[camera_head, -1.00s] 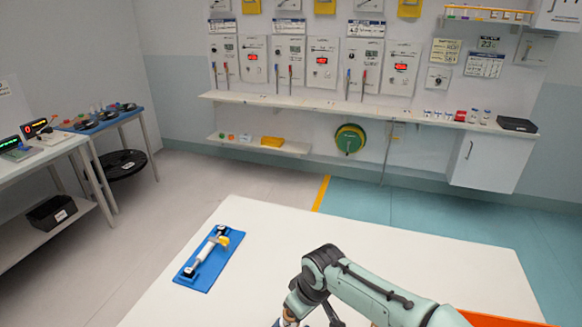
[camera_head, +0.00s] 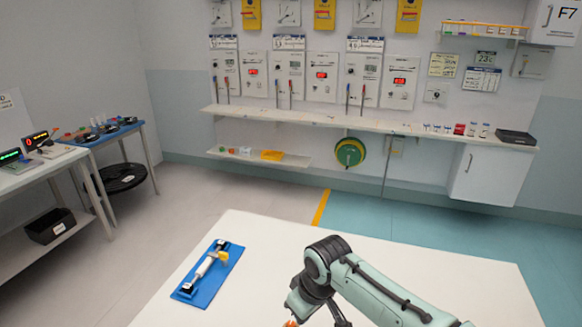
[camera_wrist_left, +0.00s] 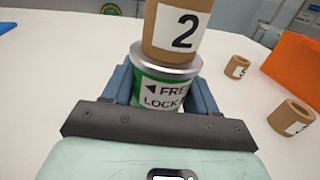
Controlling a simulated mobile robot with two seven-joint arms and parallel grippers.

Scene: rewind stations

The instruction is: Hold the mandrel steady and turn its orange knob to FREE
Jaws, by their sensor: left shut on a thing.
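In the left wrist view the mandrel's green base (camera_wrist_left: 158,92), with a silver rim, stands upright on the white table. Its label reads "FRE", partly cut off, with a left-pointing arrow, and "LOCK" below. A tan core marked 2 (camera_wrist_left: 177,28) sits above the rim. My left gripper (camera_wrist_left: 160,88) is shut on the green base, one blue-grey finger on each side. In the head view a small orange bit (camera_head: 291,323), possibly the knob, shows at the bottom edge below my right arm. The right fingers are out of frame, and the knob's setting cannot be read.
Tan cores (camera_wrist_left: 237,67) (camera_wrist_left: 291,117) stand right of the mandrel, near an orange bin (camera_wrist_left: 297,62). A blue board (camera_head: 209,275) with a white roller lies on the table's left. The white table (camera_head: 265,245) is clear between board and arm.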

